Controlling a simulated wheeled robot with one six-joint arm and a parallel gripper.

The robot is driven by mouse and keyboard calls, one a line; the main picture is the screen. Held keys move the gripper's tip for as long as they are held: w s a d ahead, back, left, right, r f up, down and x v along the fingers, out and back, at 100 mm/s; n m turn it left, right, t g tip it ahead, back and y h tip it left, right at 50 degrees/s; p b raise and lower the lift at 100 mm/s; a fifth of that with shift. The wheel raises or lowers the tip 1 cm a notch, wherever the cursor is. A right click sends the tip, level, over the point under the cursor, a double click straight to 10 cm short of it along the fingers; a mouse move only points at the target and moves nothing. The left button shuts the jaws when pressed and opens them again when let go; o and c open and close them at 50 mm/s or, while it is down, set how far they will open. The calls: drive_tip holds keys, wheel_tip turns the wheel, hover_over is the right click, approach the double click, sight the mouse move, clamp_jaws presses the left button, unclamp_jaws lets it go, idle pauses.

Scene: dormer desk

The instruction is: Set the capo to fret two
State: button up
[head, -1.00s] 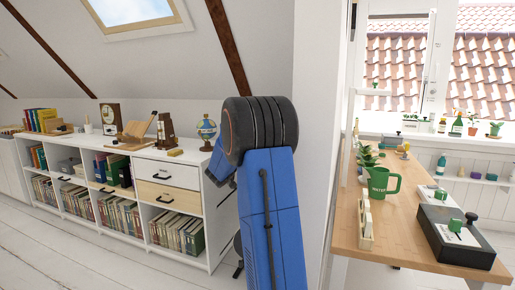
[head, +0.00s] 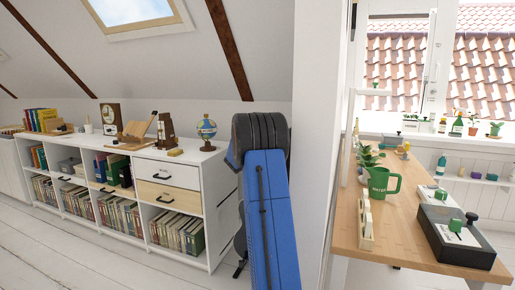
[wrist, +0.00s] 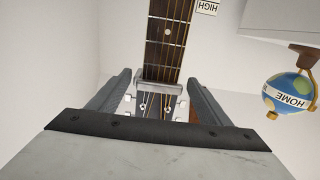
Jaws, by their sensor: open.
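In the wrist view a guitar neck (wrist: 165,40) with strings and frets runs down from the top, with a pale dot on its fretboard. A silver-grey bar (wrist: 158,88), which looks like the capo, lies across the neck near the headstock (wrist: 152,106). My gripper (wrist: 160,76) is open, one finger on each side of the neck and bar. Both fingers look apart from the bar. Which fret the bar is at is not clear. In the head view my arm hides most of the guitar; a dark edge of it (head: 240,243) shows at left.
A globe (wrist: 289,93) labelled HOME is at right in the wrist view; a HIGH label (wrist: 208,7) is beside the neck. In the head view a white shelf unit (head: 222,205) stands left and a wooden desk (head: 400,238) right, with a white wall edge (head: 315,130) between.

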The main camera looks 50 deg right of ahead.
drive_tip(key=shift+d, duration=0.1)
drive_tip(key=shift+c, duration=0.6)
drive_tip(key=c, duration=1.3)
wheel_tip(320, 180, down, 6)
drive_tip(key=shift+r, duration=0.1)
drive_tip(key=o, duration=1.4)
drive_tip(key=v, duration=1.7)
drive_tip(key=shift+a, duration=0.2)
